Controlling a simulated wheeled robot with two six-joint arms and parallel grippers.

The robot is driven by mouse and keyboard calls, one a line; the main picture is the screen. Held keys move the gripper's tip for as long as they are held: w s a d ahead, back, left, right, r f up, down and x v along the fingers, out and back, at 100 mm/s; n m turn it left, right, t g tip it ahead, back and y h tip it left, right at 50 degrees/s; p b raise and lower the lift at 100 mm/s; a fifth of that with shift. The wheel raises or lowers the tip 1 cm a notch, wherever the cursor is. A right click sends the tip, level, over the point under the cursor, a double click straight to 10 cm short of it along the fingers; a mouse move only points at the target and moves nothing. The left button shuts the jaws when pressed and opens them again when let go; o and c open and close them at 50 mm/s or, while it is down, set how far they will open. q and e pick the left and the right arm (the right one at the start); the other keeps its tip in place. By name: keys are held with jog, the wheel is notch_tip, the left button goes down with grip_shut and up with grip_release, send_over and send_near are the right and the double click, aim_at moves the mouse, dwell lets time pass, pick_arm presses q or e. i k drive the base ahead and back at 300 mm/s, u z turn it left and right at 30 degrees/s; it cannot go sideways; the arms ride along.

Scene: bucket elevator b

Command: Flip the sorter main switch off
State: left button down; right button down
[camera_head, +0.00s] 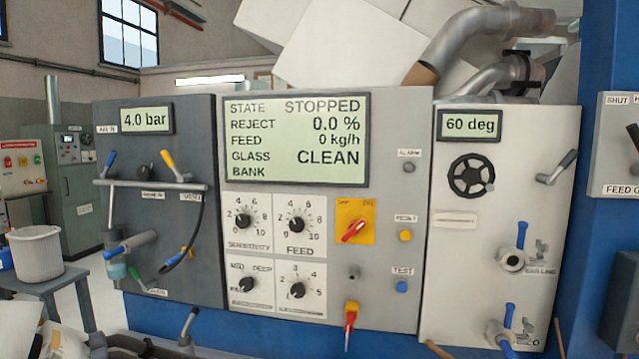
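A red rotary switch handle (354,231) sits on a yellow plate (358,210) in the middle panel, right of the FEED dial. The handle is tilted, running from lower left to upper right. Small lettering along the plate's top edge is too blurred to read surely. A second red handle on a yellow mount (350,319) hangs lower on the same panel, pointing down. The display (296,140) above reads STATE STOPPED, REJECT 0.0 %, FEED 0 kg/h, GLASS CLEAN; the BANK line shows no value. I make out neither of my grippers.
Dials (298,222) lie left of the yellow plate; a yellow button (405,235) and a blue button (401,287) lie right. The left panel (200,250) carries levers and a hose. The white right panel (455,290) carries a handwheel (471,176) and blue-handled valves (512,258).

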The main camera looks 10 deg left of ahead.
aim_at(354, 226)
jog(key=z, duration=0.15)
jog(key=i, duration=0.85)
jog(key=u, duration=0.55)
